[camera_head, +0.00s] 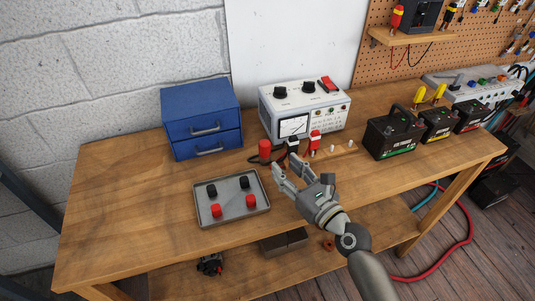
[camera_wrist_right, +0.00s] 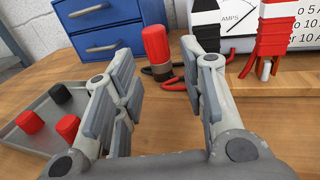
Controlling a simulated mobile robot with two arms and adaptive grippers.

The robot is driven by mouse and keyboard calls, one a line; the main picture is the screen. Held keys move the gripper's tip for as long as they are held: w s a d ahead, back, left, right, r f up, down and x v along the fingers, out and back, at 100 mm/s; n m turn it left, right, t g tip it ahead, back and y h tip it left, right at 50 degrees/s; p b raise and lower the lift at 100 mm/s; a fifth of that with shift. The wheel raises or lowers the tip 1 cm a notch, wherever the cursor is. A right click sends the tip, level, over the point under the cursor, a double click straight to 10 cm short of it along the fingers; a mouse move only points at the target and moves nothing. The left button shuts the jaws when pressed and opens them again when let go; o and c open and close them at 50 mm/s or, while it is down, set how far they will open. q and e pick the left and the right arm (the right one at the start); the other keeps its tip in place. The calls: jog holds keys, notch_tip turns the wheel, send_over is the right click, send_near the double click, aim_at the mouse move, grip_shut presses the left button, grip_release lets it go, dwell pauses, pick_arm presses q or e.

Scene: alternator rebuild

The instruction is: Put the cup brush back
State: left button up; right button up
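A small upright object with a red top and a darker grey lower part, which looks like the cup brush (camera_head: 265,150), stands on the bench in front of the test unit. In the right wrist view the cup brush (camera_wrist_right: 156,45) stands beyond the fingers, between them in the picture. My right gripper (camera_head: 284,173) is open and empty over the bench, to the right of the tray and nearer than the brush. In the right wrist view the right gripper (camera_wrist_right: 165,75) has its fingers wide apart. My left gripper is not in view.
A grey tray (camera_head: 232,216) with red and black caps lies left of my gripper. A blue drawer cabinet (camera_head: 201,115) and a test unit (camera_head: 303,109) with red and black clamps stand behind. Batteries (camera_head: 393,134) stand at right. The bench's left part is clear.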

aim_at(268, 151)
jog(key=x, duration=0.8)
jog(key=shift+a, duration=0.3)
jog(key=shift+c, duration=0.4)
jog(key=c, duration=0.7)
grip_shut()
jog(key=shift+r+p, duration=0.15)
jog(key=shift+p, duration=0.2)
